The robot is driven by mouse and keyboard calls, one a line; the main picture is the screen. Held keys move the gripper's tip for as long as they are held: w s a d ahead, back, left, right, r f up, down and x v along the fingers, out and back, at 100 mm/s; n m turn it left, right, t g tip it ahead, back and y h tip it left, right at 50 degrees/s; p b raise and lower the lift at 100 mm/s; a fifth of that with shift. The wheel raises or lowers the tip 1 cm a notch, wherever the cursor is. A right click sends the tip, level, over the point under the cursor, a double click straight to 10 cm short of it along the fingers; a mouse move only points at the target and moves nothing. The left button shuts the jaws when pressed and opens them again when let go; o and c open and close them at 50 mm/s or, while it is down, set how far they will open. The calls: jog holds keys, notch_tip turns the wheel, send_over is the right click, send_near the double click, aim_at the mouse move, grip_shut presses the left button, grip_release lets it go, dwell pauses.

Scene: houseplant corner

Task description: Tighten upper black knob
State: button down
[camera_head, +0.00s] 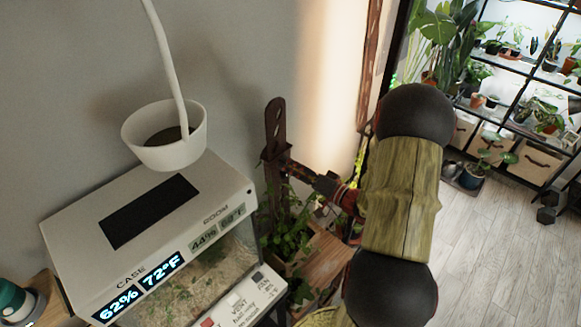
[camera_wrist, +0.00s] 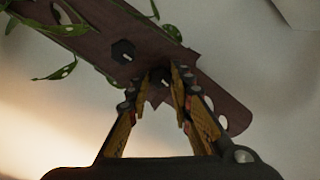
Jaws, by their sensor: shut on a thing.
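A dark brown upright board with holes near its rounded top (camera_head: 275,118) stands beside the terrarium in the head view. In the wrist view the board (camera_wrist: 85,30) runs diagonally. My gripper (camera_wrist: 167,84) is shut on the upper black knob (camera_wrist: 160,78) near the board's holed end. The fingers hide most of this knob. A lower black hexagonal knob (camera_wrist: 123,51) sits clear of the fingers farther along the board. In the head view my gripper (camera_head: 287,164) reaches the board from the right, and the knobs cannot be made out there.
A terrarium case (camera_head: 165,205) with lit readouts and a white pot (camera_head: 165,150) on its lid stands left of the board. Leafy vines (camera_wrist: 65,70) hang around the board. A plant shelf (camera_head: 515,105) and open wooden floor (camera_head: 480,250) lie to the right.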

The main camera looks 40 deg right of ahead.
jog(key=m, duration=0.3)
jog(key=shift+f+b, duration=0.1)
jog(key=shift+b, duration=0.2)
jog(key=m, duration=0.4)
jog(key=shift+t, duration=0.3)
jog(key=m+p, duration=0.1)
jog(key=m, duration=0.3)
jog(key=shift+h, duration=0.4)
jog(key=m+p, duration=0.2)
jog(key=m, duration=0.2)
jog(key=shift+a+t, duration=0.1)
jog(key=shift+t, duration=0.2)
jog(key=shift+s+a+m+h+p, duration=0.1)
jog(key=shift+m+h+p, duration=0.4)
jog(key=shift+m+p, duration=2.75)
jog(key=shift+a+m+h+p, duration=0.1)
jog(key=shift+m+h+p, duration=0.4)
jog(key=shift+m+p, duration=2.75)
jog(key=m+b, duration=0.2)
jog(key=shift+f+m, duration=0.1)
jog(key=shift+m, duration=0.3)
